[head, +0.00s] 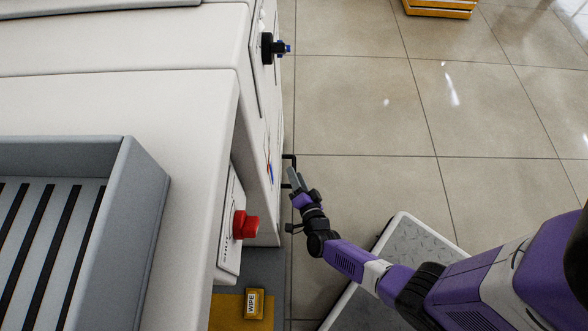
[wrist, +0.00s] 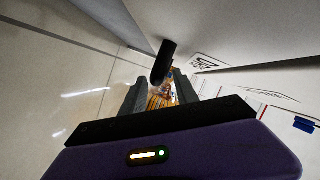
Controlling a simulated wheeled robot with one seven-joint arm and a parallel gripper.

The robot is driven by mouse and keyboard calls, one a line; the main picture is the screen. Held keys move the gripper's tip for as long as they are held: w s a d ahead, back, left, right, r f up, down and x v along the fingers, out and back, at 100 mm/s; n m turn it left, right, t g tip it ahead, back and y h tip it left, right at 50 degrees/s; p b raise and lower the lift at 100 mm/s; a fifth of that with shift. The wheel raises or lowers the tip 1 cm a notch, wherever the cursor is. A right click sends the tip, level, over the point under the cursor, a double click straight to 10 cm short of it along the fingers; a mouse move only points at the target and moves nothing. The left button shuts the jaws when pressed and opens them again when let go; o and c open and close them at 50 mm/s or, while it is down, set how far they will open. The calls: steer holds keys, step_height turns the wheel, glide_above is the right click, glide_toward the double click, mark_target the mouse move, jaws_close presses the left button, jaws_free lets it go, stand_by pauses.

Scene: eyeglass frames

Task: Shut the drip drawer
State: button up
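The drip drawer is hard to tell apart from the white machine (head: 245,140) in the head view. A black bracket-shaped handle (head: 289,157) sticks out from the machine's right side. My gripper (head: 293,180) is right at this handle, and its fingers partly cover it. In the wrist view a black handle bar (wrist: 163,62) rises near the tips of my gripper (wrist: 160,92). The two fingers stand apart with a gap between them. I cannot tell whether they touch the bar. How far the drawer stands out is not clear.
A red knob (head: 245,225) and a black knob (head: 268,48) stick out from the machine. A yellow block marked WIPE (head: 254,303) lies on a yellow mat (head: 225,312). A grey slatted tray (head: 140,190) is at left.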

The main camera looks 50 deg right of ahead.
steer(key=shift+p+v, duration=0.65)
steer(key=shift+v, duration=1.85)
steer(key=s+a+r+n+t+y, duration=0.1)
steer(key=s+a+r+n+y, duration=0.1)
steer(key=s+a+r+n, duration=0.4)
steer(key=s+a+r+n+t+y, duration=0.1)
steer(key=s+r+n+y, duration=0.2)
steer(key=r, duration=0.5)
steer(key=s+a+r+n+y, duration=0.2)
steer(key=s+a+r+n, duration=0.15)
steer(key=s+r, duration=0.35)
step_height(320, 180, up, 52)
steer(key=s+a+n+y+p, duration=0.1)
steer(key=n+p, duration=0.4)
steer(key=p, duration=3.2)
steer(key=shift+s+a+r+n, duration=0.15)
steer(key=shift+s+a+n, duration=0.2)
steer(key=shift+s, duration=0.55)
